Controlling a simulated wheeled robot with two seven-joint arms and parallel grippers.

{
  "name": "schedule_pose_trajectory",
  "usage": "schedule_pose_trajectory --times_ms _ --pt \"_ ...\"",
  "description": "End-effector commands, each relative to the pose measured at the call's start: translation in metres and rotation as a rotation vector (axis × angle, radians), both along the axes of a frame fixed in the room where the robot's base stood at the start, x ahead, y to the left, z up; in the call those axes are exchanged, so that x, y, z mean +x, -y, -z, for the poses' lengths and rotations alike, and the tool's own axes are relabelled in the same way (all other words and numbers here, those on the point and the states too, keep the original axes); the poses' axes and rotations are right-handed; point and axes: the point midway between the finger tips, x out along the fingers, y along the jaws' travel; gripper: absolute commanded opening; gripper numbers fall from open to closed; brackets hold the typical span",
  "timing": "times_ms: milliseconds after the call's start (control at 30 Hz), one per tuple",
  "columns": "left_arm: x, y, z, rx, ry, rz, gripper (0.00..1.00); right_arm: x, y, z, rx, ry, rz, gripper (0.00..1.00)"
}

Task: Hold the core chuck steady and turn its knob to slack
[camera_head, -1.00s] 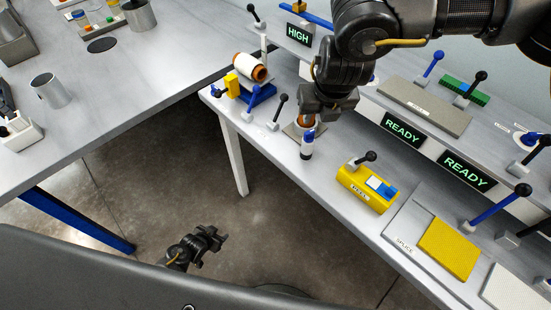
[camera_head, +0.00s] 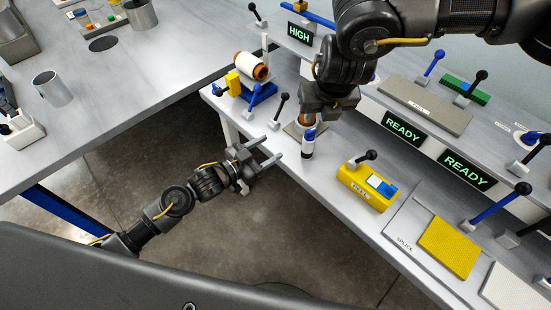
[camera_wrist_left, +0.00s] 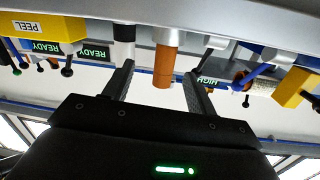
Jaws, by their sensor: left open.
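What looks like the core chuck is an orange-brown upright part (camera_head: 307,120) on a grey base plate (camera_head: 292,130) near the bench's front edge. A white, blue and black piece (camera_head: 308,146) stands in front; I cannot tell whether it is the knob. My right gripper (camera_head: 326,108) is over the orange part and hides much of it; its fingertips are hidden. My left gripper (camera_head: 279,149) is open and empty, just off the front edge, its fingers pointing toward the chuck. In the left wrist view an orange cylinder (camera_wrist_left: 165,62) shows between the fingers, apparently farther away.
A yellow PEEL box (camera_head: 363,190) is to the right of the chuck. A small black-knobbed lever (camera_head: 278,110) and a blue stand (camera_head: 260,94) with a white roll (camera_head: 249,67) are to the left. The floor in front of the bench is free.

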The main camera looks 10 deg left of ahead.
Motion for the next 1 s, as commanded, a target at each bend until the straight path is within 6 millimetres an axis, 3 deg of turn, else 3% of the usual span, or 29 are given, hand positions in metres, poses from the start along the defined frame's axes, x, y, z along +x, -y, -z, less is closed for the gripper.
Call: schedule_pose_trajectory --times_ms 100,200,400,567,1000 --pt "-0.021 0.023 -0.006 -0.078 -0.007 0.068 0.57 0.000 0.000 0.000 0.000 0.000 0.000 0.36" --pt "-0.031 0.032 -0.009 -0.115 -0.011 0.098 0.57 0.000 0.000 0.000 0.000 0.000 0.000 0.36" --pt "-0.035 0.037 -0.011 -0.130 -0.013 0.111 0.57 0.000 0.000 0.000 0.000 0.000 0.000 0.36" --pt "-0.025 0.046 -0.011 -0.131 -0.012 0.111 0.57 0.000 0.000 0.000 0.000 0.000 0.000 0.36" --pt "0.025 0.101 -0.011 -0.130 -0.012 0.110 0.57 0.000 0.000 0.000 0.000 0.000 0.000 0.36"
